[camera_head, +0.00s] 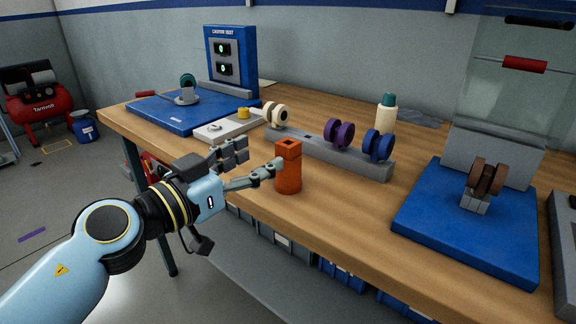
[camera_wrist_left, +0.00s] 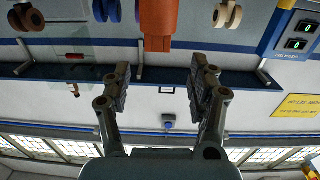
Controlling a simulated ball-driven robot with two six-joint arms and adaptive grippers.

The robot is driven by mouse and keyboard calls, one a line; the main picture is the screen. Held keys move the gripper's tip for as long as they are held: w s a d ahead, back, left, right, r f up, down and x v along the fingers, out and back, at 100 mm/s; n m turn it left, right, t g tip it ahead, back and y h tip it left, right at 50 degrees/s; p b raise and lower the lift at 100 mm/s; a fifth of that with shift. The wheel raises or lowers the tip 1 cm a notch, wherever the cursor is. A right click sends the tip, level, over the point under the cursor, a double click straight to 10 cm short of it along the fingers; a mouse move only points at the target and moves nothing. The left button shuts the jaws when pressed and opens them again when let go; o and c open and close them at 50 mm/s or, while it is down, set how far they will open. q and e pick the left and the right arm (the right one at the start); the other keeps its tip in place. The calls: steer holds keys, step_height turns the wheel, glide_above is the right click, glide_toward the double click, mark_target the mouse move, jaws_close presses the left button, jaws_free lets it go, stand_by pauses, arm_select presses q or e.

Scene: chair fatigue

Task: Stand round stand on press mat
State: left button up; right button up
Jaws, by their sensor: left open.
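The round stand (camera_head: 288,178) is an orange-red cylinder with a square-holed top. It stands upright on the wooden table near the front edge. It also shows upside down at the top of the left wrist view (camera_wrist_left: 158,22). My left gripper (camera_head: 258,158) is open, with its fingers pointing toward the stand from the left. In the wrist view the stand lies beyond and between the fingertips (camera_wrist_left: 163,72); I cannot tell whether a finger touches it. A blue mat (camera_head: 430,225) lies at the right, bearing a small grey holder with a brown castor. My right gripper is not in view.
Behind the stand is a grey rack (camera_head: 365,168) with a purple and a blue castor. A cream bottle (camera_head: 386,118) stands behind it. Another blue mat (camera_head: 160,115) and a castor test panel (camera_head: 232,60) are at the back left. Bare wood lies between stand and right mat.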

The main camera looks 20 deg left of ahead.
mark_target(282, 146)
arm_select(q)
steer(key=x, duration=0.2)
steer(key=shift+w+d+f, duration=0.1)
steer(key=shift+w+d, duration=0.05)
steer(key=shift+w, duration=0.2)
steer(key=shift+w+d+b, duration=0.25)
steer(key=shift+w+b, duration=0.15)
steer(key=shift+w, duration=0.15)
steer(key=b+x, duration=0.1)
steer(key=x, duration=0.3)
steer(key=shift+w+d+f, duration=0.1)
steer(key=shift+d, duration=0.1)
jaws_close()
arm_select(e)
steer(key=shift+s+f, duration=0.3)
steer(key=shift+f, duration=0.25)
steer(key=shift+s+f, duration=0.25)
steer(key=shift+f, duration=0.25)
